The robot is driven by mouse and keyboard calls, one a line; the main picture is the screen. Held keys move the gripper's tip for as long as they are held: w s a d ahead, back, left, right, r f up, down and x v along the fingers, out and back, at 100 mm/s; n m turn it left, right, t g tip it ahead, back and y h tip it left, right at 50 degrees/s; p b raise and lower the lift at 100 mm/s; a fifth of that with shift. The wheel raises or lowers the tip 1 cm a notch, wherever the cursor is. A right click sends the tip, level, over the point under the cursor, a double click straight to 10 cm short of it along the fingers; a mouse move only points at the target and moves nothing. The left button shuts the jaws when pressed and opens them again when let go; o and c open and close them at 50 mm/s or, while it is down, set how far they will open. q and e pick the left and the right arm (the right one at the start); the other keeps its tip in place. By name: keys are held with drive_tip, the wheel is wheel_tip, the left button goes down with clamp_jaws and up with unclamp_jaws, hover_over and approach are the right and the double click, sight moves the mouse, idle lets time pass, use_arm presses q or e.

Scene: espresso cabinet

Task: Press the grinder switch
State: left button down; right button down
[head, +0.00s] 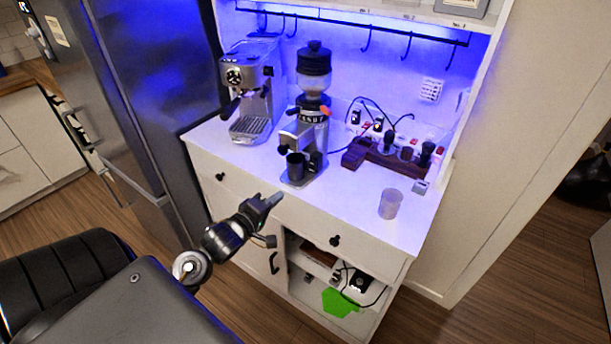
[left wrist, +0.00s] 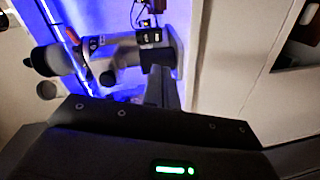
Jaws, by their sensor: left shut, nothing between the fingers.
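The coffee grinder (head: 309,128) stands on the white counter, with a dark hopper on top and a dark cup (head: 296,166) at its base. Small orange-red parts show on its upper body; I cannot tell which one is the switch. My left gripper (head: 277,197) is shut and empty, in front of the counter's front edge and below the grinder, apart from it. In the left wrist view the grinder (left wrist: 120,58) appears sideways beyond the shut fingers (left wrist: 161,88). My right gripper is not in view.
An espresso machine (head: 250,88) stands left of the grinder. A wooden holder (head: 385,165) with tools and a translucent cup (head: 390,204) are to the right. A hook rail (head: 390,34) runs above. The counter's front (head: 335,215) is clear. A fridge (head: 150,90) stands at left.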

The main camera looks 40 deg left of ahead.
sight(311, 171)
use_arm(q)
drive_tip(key=shift+d+r+n, duration=0.1)
drive_tip(key=shift+n, duration=0.75)
drive_tip(key=shift+d+r+n, duration=0.1)
drive_tip(key=shift+n, duration=0.75)
drive_tip(key=w+p, duration=0.1)
drive_tip(key=w, duration=0.3)
drive_tip(key=w+f+p, duration=0.1)
drive_tip(key=w, duration=0.4)
drive_tip(key=w+p, duration=0.1)
drive_tip(key=w, duration=0.3)
drive_tip(key=shift+w+a+f, duration=0.15)
drive_tip(key=shift+w+f, duration=0.25)
